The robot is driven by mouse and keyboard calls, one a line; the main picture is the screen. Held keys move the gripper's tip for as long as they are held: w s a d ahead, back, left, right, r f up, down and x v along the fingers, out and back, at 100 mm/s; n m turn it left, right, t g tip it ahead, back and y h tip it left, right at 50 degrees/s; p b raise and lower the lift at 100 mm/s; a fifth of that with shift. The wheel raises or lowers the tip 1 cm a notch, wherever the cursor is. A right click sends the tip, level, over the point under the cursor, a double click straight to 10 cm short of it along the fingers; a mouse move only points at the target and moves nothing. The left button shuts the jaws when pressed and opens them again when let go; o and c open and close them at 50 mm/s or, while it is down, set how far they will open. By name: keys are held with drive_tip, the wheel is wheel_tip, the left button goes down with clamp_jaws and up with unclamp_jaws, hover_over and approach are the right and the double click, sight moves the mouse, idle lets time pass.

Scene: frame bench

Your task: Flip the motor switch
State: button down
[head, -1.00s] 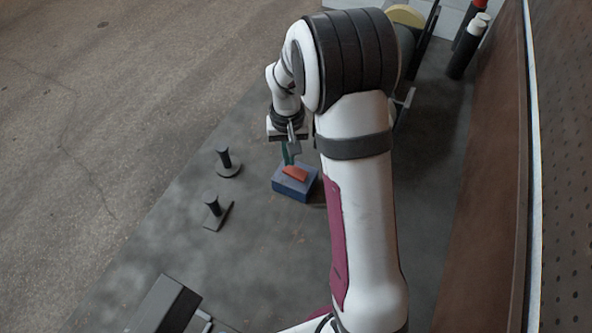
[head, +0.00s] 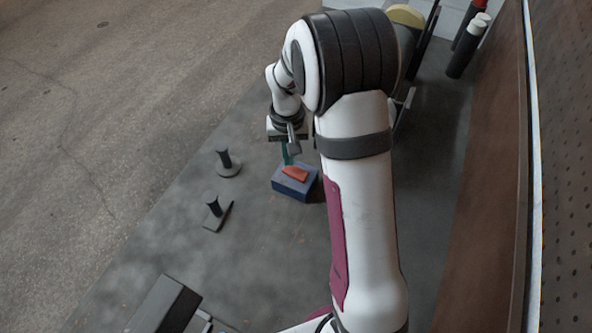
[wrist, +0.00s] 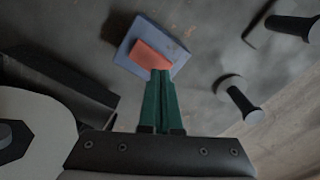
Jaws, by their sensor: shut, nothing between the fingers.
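The motor switch is a blue box (head: 291,188) with an orange-red rocker (head: 295,174) on top, standing on the grey bench. In the wrist view the blue box (wrist: 138,30) and the rocker (wrist: 150,56) lie just beyond my fingertips. My gripper (head: 288,160) has green fingers, shut and empty, pointing down at the rocker's far end in the head view. In the wrist view the tips of my gripper (wrist: 161,73) meet or overlap the rocker's edge. I cannot tell whether they touch it.
Two dark pegs on bases, one round (head: 226,163) and one flat (head: 216,212), stand left of the switch. A dark block (head: 165,303) is at the lower left. Dark cylinders (head: 466,47) stand at the far right. Bare bench lies below the switch.

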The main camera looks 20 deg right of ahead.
sight(289, 169)
drive_tip(key=shift+f, duration=1)
idle(0.3)
wheel_tip(289, 169, up, 7)
drive_tip(key=shift+f, duration=0.15)
drive_tip(key=shift+r, duration=0.2)
idle(0.4)
drive_tip(key=shift+s+r, duration=0.15)
drive_tip(key=s+a+r+m, duration=0.1)
drive_tip(key=s+a+r, duration=0.1)
drive_tip(key=s, duration=0.7)
drive_tip(key=s+a+r+y, duration=0.1)
drive_tip(key=s+a+r, duration=0.2)
drive_tip(key=s, duration=0.6)
drive_tip(key=s+a+r+m, duration=0.1)
drive_tip(key=s+a+r, duration=0.1)
drive_tip(key=s, duration=0.7)
drive_tip(key=shift+a+r+m+y, duration=0.15)
drive_tip(key=shift+r+m+y, duration=0.15)
drive_tip(key=shift+r+y, duration=0.15)
